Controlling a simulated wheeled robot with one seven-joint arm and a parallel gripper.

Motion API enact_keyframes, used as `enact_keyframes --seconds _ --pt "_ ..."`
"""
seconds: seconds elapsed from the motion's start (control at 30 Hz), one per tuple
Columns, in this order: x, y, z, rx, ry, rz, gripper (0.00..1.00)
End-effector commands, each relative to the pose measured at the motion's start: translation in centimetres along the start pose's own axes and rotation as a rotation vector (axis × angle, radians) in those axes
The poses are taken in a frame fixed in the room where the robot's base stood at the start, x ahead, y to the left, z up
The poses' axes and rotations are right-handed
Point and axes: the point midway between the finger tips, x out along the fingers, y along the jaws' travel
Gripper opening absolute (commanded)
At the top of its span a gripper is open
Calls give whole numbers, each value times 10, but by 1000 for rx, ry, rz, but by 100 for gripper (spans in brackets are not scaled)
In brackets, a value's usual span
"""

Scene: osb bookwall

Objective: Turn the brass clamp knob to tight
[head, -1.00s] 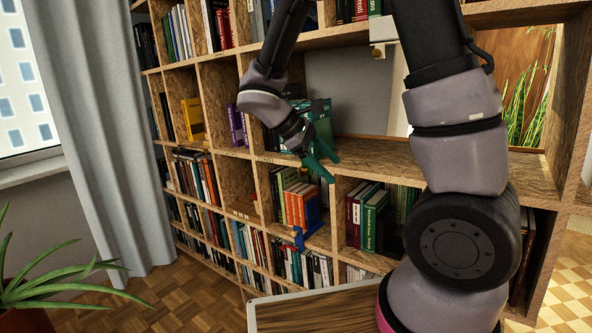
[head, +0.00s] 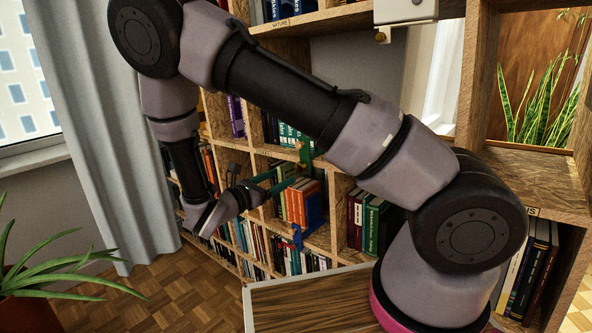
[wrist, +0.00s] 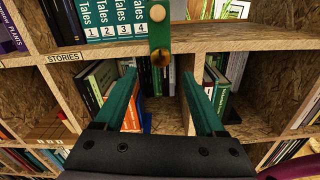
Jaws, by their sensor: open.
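A green clamp (wrist: 159,35) grips the shelf edge, with a round brass piece near its top and a brass knob (wrist: 160,57) low on it. In the head view the green clamp (head: 304,151) shows small, just beyond my fingers. My gripper (wrist: 160,76) has long green fingers, open and empty. In the wrist view the knob lies ahead of the gap between the fingertips, roughly centred and slightly above them. Neither finger visibly touches it. In the head view my gripper (head: 260,181) is left of and below the clamp. The knob's turn position cannot be read.
The OSB bookcase has a shelf edge labelled STORIES (wrist: 63,57). Green Tales books (wrist: 112,18) stand above it, left of the clamp. Orange books (head: 302,203) and a blue object (head: 297,237) are below. A wooden-topped surface (head: 310,300) and a plant (head: 45,270) are nearer.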

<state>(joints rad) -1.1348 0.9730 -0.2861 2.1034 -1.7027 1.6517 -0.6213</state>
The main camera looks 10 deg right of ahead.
Motion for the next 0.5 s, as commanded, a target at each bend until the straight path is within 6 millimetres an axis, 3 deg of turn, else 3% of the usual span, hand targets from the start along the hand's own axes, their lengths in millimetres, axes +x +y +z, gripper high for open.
enact_keyframes --seconds 0.2,0.5 --pt "44 -1 0 0 -1 -7 72" --pt "75 -1 0 2 1 -3 72"
